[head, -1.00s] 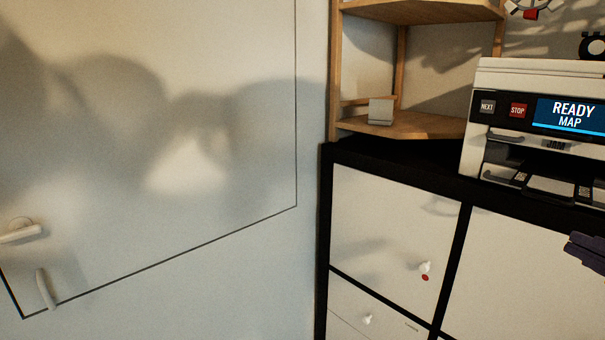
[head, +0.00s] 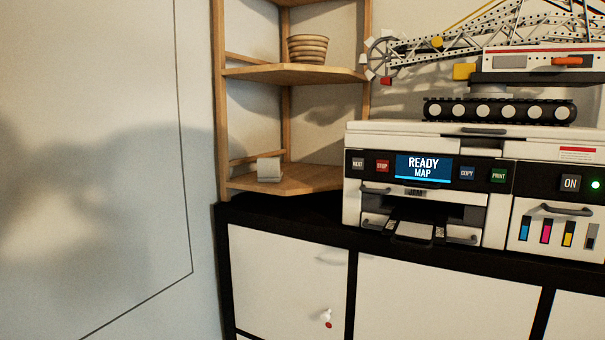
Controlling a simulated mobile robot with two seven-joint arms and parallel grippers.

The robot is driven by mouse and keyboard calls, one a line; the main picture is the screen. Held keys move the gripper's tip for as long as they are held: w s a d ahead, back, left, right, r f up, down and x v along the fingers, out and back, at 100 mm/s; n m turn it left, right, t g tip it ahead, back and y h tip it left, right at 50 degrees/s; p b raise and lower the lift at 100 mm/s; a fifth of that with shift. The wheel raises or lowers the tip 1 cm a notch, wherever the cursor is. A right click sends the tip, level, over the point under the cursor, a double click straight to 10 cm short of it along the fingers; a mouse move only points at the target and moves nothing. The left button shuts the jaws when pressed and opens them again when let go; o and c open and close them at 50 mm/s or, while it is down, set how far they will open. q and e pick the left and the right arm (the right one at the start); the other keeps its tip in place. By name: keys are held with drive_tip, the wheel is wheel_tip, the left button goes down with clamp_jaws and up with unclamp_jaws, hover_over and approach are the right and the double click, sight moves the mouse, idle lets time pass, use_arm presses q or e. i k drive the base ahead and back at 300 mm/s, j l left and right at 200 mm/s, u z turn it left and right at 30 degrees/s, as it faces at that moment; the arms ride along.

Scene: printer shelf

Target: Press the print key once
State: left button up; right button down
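The white printer (head: 470,145) stands on top of the black-framed cabinet, right of centre. The screen (head: 424,168) between the keys reads "READY MAP". A grey next key (head: 358,163) and a red stop key (head: 382,166) are left of the screen. Neither of my grippers is in the current view.
An ON button (head: 570,183) with a lit green light and ink gauges are at the printer's right. A toy crane (head: 500,85) stands on top. A wooden corner shelf (head: 300,180) with a basket (head: 307,49) is to the left. White cabinet doors (head: 445,300) are below.

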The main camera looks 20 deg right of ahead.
sight(497, 175)
drive_tip(key=z, duration=1.25)
